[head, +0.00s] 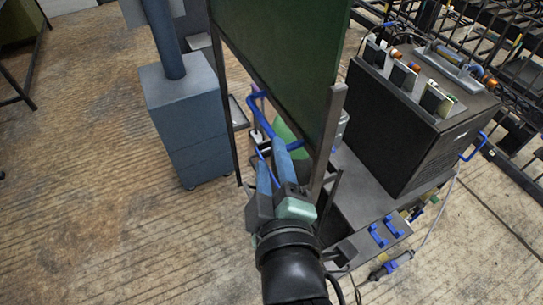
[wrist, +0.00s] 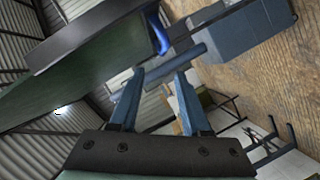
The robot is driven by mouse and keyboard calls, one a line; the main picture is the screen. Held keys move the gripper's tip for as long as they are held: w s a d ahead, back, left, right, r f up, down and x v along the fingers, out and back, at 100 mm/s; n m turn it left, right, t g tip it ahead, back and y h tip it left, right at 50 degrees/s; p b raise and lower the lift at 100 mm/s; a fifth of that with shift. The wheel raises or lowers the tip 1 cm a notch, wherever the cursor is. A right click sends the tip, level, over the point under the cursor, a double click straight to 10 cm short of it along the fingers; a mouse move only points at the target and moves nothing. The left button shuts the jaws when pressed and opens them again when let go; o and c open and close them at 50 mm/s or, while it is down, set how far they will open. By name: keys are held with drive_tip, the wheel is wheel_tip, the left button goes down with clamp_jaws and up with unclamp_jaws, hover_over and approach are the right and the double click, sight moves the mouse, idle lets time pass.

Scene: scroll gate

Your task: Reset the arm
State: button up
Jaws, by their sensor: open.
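My gripper (head: 271,156) is in the lower middle of the head view, pointing away from me. Its two blue-grey fingers are apart and I see nothing held between them. It also shows in the wrist view (wrist: 159,74), with empty space between the fingertips. A dark green gate panel (head: 285,60) in a grey frame stands just beyond the gripper; it fills the upper left of the wrist view (wrist: 85,88). A blue handle (head: 254,112) is at the panel's lower side, just past the fingertips. In the wrist view the handle (wrist: 159,36) appears beyond the fingers, apart from them.
A blue-grey cabinet (head: 185,125) with a post stands left of the gate. A cart (head: 385,190) carrying a black box (head: 405,120) stands close on the right. A black metal railing (head: 500,50) runs behind it. The wooden floor (head: 80,180) at left is clear.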

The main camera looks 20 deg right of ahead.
idle(0.4)
drive_tip(key=w+a+r+m+t+y, duration=0.1)
drive_tip(key=w+a+r+m+t, duration=0.1)
drive_tip(key=r, duration=0.5)
drive_tip(key=w+a+r+m+t, duration=0.1)
drive_tip(key=a+r+t, duration=0.2)
drive_tip(key=r, duration=0.5)
drive_tip(key=w+a+r+m+t+y, duration=0.1)
drive_tip(key=w+a+r+m+t, duration=0.1)
drive_tip(key=r, duration=0.5)
drive_tip(key=s+a+r+m+t+y, duration=0.1)
drive_tip(key=s+a+r+t, duration=0.1)
drive_tip(key=r, duration=0.6)
drive_tip(key=s+a+r+m+t+y, duration=0.1)
drive_tip(key=s+a+r+m+t, duration=0.1)
drive_tip(key=r, duration=0.7)
drive_tip(key=shift+s+a+t+y, duration=0.3)
drive_tip(key=shift+s+a+t, duration=0.4)
drive_tip(key=shift+s+a, duration=0.15)
drive_tip(key=shift+d+f, duration=0.1)
drive_tip(key=shift+d, duration=0.05)
